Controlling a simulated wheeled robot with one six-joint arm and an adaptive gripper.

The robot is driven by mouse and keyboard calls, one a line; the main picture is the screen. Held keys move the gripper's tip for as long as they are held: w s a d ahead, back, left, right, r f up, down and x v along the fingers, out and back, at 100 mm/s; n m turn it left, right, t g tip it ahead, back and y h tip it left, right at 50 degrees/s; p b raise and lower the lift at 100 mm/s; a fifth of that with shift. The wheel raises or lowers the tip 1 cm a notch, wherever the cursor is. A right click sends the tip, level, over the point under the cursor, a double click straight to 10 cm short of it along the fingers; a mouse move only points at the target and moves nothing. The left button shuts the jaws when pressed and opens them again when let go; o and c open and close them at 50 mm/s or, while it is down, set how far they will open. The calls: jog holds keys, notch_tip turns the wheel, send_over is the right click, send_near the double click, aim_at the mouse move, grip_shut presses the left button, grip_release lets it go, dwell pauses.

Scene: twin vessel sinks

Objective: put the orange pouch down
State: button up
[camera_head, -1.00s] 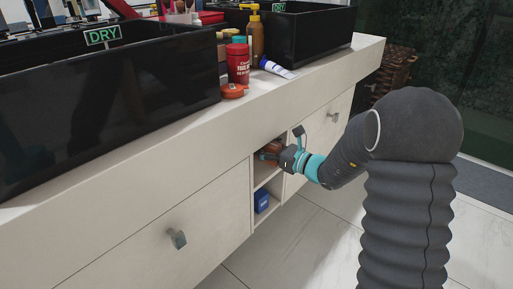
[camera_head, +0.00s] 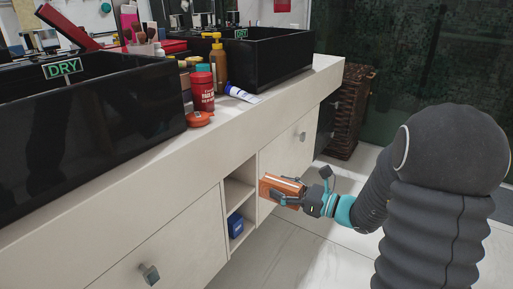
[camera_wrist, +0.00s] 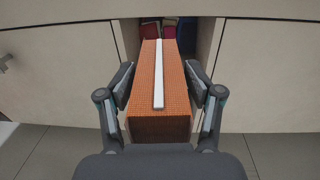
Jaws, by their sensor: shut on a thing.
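The orange pouch (camera_head: 281,187) is in my gripper (camera_head: 291,192), held in the air in front of the vanity's cabinet face, just right of the open shelves. In the wrist view the pouch (camera_wrist: 160,92) is a long orange box-like shape with a pale strip along its top. The fingers of my gripper (camera_wrist: 160,88) press on both its sides. Its far end points at the open shelf niche (camera_wrist: 207,40); whether it touches anything there I cannot tell.
The niche has an upper shelf (camera_head: 238,192) and a lower one with a blue box (camera_head: 235,226). The counter (camera_head: 232,128) holds a red jar (camera_head: 202,90), an orange lid (camera_head: 199,119) and a tube (camera_head: 242,94). Black sinks and a wicker basket (camera_head: 349,110) stand around.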

aim_at(288, 182)
jog(key=w+d+m+t+h, duration=0.2)
jog(key=shift+w+t+p, duration=0.15)
jog(key=shift+t+p, duration=0.15)
jog(key=w+d+f+m+t+h+p, duration=0.2)
jog(key=d+f+m+t+h+p, duration=0.1)
jog(key=f, duration=0.8)
jog(key=shift+w+d+f+h, duration=0.15)
jog(key=shift+d+f+h, duration=0.05)
jog(key=shift+h, duration=0.3)
jog(key=shift+m+h, duration=0.3)
jog(key=f, duration=0.1)
jog(key=s+f+p, duration=0.1)
jog(key=f, duration=0.1)
jog(key=f+p, duration=0.1)
jog(key=f, duration=0.1)
jog(key=shift+s+a+f, duration=0.2)
jog(key=shift+a+f, duration=0.05)
jog(key=shift+a, duration=0.05)
jog(key=shift+s+a+f+p, duration=0.25)
jog(key=shift+f+p, duration=0.1)
jog(key=shift+f, duration=0.2)
